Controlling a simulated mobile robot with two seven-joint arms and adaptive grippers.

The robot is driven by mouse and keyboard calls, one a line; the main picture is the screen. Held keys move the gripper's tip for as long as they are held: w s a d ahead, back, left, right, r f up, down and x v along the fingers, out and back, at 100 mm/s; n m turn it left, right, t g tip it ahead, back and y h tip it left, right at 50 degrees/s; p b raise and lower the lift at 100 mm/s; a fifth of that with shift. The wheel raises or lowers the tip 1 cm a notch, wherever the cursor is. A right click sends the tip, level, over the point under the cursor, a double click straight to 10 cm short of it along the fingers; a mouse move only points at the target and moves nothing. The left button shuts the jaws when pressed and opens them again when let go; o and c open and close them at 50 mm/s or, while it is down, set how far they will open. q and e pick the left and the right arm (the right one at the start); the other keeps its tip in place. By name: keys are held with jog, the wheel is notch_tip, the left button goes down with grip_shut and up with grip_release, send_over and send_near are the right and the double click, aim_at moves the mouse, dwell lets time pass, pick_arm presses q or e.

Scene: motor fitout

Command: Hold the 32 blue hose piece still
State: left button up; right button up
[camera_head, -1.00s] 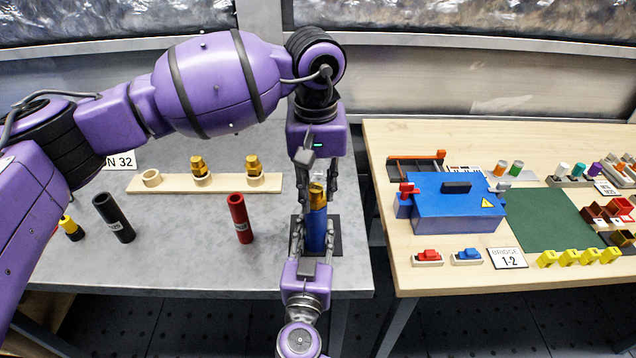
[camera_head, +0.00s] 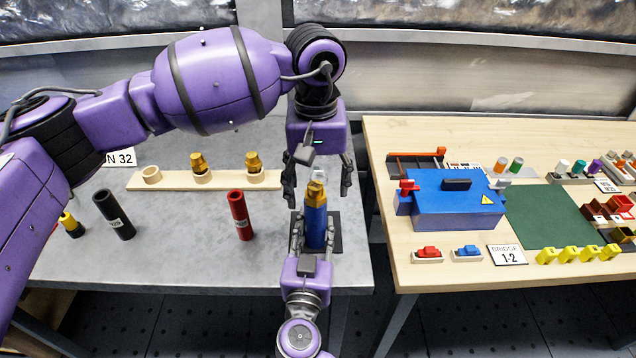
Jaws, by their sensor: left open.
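The blue hose piece (camera_head: 316,226) stands upright on a dark square pad near the right edge of the grey table. A brass fitting (camera_head: 316,188) sits at its top. My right gripper (camera_head: 314,238) comes in from the front, with one finger on each side of the hose's lower part, and looks shut on it. My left gripper (camera_head: 318,192) points down from above and is open, its fingers spread to either side of the brass fitting and apart from it. The hose's number is not visible.
A red hose (camera_head: 240,215) and a black hose (camera_head: 114,215) stand to the left. A wooden rack (camera_head: 228,182) holds two brass fittings behind them. Across a gap, the wooden table (camera_head: 440,140) carries a blue box (camera_head: 458,205) and small parts.

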pick_arm(q)
jog(key=shift+r, duration=3)
pick_arm(e)
jog(key=o, duration=2)
jog(key=o, duration=0.5)
